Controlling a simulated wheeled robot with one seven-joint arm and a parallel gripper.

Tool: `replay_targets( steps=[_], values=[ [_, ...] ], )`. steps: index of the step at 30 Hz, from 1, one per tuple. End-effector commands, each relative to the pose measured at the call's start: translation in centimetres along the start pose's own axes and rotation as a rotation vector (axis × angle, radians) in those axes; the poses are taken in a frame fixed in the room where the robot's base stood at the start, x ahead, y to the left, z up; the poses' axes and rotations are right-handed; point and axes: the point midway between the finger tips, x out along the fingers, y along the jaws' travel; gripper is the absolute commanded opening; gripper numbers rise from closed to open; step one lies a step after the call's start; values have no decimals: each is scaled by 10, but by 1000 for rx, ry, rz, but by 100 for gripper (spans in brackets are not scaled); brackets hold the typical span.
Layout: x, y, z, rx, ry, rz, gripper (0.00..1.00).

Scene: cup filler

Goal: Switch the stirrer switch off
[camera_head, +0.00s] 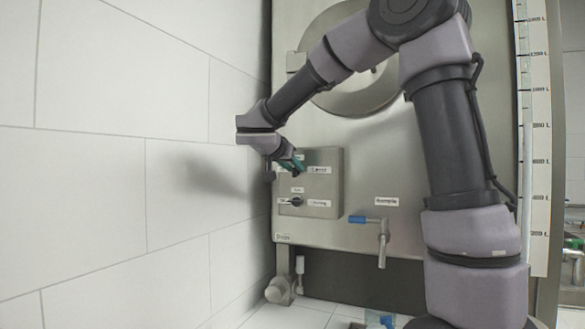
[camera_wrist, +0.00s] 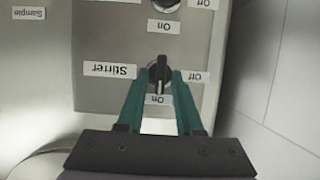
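The stirrer switch (camera_wrist: 160,73) is a dark knob on a grey control box, seen upside down in the wrist view. The label "Stirrer" (camera_wrist: 110,70) is to its left, "Off" (camera_wrist: 195,77) to its right and "On" (camera_wrist: 157,99) below. The knob's white mark points down toward "On". My gripper (camera_wrist: 159,75) has its two green fingers on either side of the knob, and I cannot tell if they touch it. In the head view my gripper (camera_head: 292,164) is in front of the box's upper row and hides the knob.
A second dark knob (camera_head: 296,202) is lower on the control box (camera_head: 325,160); it also shows at the top of the wrist view (camera_wrist: 165,4). A blue-handled sample tap (camera_head: 368,219) is to the right. A white tiled wall (camera_head: 90,180) stands close on the left.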

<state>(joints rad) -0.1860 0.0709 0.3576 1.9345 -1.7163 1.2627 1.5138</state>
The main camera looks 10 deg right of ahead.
Motion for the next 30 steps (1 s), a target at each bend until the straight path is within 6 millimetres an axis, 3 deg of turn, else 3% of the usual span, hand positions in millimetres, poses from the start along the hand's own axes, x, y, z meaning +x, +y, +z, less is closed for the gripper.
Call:
replay_targets(
  steps=[1, 2, 17, 30],
  values=[
    [0, 0, 0, 0, 0, 0, 11],
    [0, 0, 0, 0, 0, 0, 0],
    [-1, -2, 0, -68, 0, 26, 0],
    [0, -7, 2, -400, 0, 164, 0]
  ],
)
